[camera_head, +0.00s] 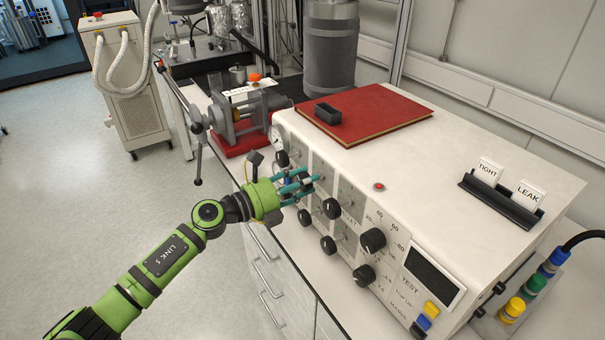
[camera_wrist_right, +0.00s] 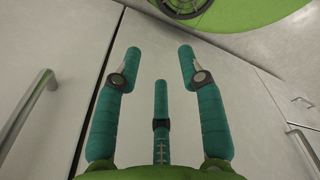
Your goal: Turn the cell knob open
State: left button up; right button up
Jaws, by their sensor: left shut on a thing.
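A white control box with a front panel (camera_head: 395,262) stands on the bench and carries several black knobs, such as a small one (camera_head: 332,208) and a larger one (camera_head: 373,240). My left gripper (camera_head: 304,186) reaches the left part of this panel, its teal fingers closed around a knob there. The fingers hide most of that knob, and I cannot read its label or its angle. My right gripper shows in the right wrist view (camera_wrist_right: 163,80), fingers spread and empty, in front of pale cabinet doors.
A card holder (camera_head: 500,203) holds TIGHT and LEAK cards. A grey vise (camera_head: 240,122) stands left of the box. Cabinet handles (camera_head: 262,278) are below the bench.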

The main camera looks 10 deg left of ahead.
pick_arm(q)
jog(key=n+p, duration=0.1)
jog(key=n, duration=0.1)
jog(key=r+n+p, duration=0.1)
jog(key=n, duration=0.1)
jog(key=shift+w+a+n+p, duration=0.15)
jog(key=shift+n+p, duration=0.95)
jog(key=shift+n, duration=0.8)
jog(key=shift+f, duration=0.1)
jog(key=o, duration=1.2)
jog(key=shift+c, duration=0.2)
jog(key=shift+f, duration=0.25)
jog(key=v, duration=1.2)
